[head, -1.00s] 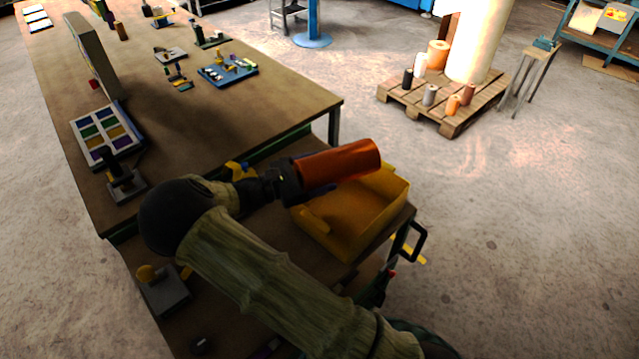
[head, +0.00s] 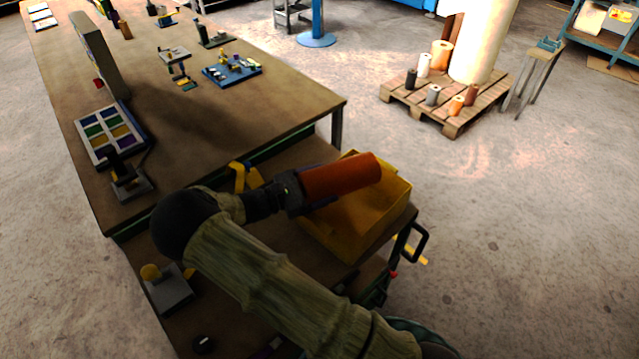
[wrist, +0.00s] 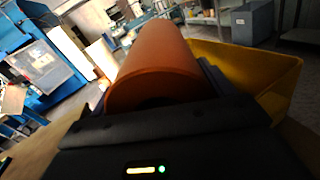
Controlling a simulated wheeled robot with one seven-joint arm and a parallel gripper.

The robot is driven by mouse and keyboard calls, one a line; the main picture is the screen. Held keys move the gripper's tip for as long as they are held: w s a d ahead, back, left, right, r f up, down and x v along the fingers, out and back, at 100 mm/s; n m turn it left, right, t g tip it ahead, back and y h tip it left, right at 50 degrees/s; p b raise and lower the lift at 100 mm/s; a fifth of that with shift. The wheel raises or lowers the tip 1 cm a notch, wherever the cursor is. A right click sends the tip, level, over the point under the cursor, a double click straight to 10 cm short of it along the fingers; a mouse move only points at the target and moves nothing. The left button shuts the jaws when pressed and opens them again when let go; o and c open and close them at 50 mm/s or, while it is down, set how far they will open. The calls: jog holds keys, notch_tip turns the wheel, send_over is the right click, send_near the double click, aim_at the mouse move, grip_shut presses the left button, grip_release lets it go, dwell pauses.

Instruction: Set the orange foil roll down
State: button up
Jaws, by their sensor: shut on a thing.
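The orange foil roll (head: 342,177) is a copper-orange cylinder lying on its side in the grip of my gripper (head: 306,190). In the head view it points right and slightly up, over the yellow bin (head: 351,236). I cannot tell how far it is above the bin. In the wrist view the roll (wrist: 162,62) extends straight away from the dark gripper body (wrist: 165,130), with the yellow bin wall (wrist: 250,75) to its right. My gripper is shut on the roll; its fingertips are mostly hidden.
The bin stands at the right end of a lower bench. A larger brown table (head: 215,115) lies behind, with a tray of coloured squares (head: 108,135) and a blue board (head: 232,70). A wooden pallet (head: 440,114) with several rolls stands on the floor.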

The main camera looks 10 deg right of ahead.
jog(key=shift+f, duration=0.35)
jog(key=o, duration=1.5)
jog(key=shift+s+f, duration=0.2)
jog(key=shift+f, duration=0.05)
jog(key=shift+r, duration=0.55)
jog(key=b+v, duration=0.3)
jog(key=v, duration=0.9)
jog(key=shift+w+r+b, duration=0.15)
jog(key=shift+w+b, duration=0.05)
jog(key=shift+b, duration=0.2)
